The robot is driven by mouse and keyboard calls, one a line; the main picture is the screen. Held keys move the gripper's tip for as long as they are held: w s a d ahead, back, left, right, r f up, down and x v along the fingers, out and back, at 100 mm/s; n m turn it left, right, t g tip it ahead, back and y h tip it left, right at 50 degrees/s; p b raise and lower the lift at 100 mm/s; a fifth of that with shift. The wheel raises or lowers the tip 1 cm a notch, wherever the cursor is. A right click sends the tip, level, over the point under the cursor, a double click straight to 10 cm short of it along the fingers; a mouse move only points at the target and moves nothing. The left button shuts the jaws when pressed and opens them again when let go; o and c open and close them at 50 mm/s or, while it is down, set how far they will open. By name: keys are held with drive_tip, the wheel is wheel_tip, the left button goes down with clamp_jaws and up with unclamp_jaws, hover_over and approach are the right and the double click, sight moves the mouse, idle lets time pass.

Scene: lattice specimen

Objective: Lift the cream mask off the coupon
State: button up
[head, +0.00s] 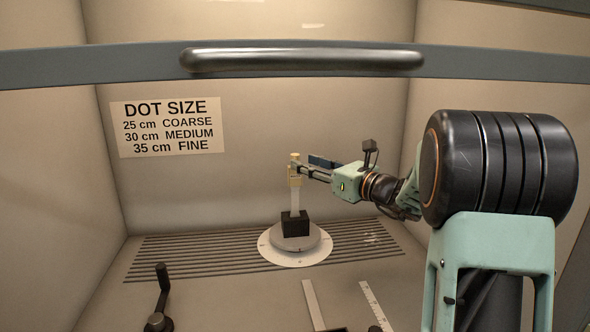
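The cream mask (294,181) is at the upper end of the coupon (295,203), a pale upright strip. The coupon stands in a black block (295,224) on a round grey turntable (296,242). My gripper (298,171) reaches in from the right, level with the mask, with its fingertips at the mask's upper part. The fingers overlap the mask in this view, so I cannot tell whether they are closed on it or only beside it. The mask still overlaps the coupon's upper part.
A raised sash with a handle (303,59) crosses above the arm. A dot-size sign (169,127) hangs on the back wall. A dark lever (161,300) stands front left. A pale strip (313,305) and a ruler (375,305) lie in front. The slotted floor left of the turntable is clear.

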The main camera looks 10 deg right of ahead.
drive_tip(key=x, duration=0.5)
drive_tip(key=shift+w, duration=0.1)
drive_tip(key=shift+c, duration=0.6)
drive_tip(key=c, duration=0.7)
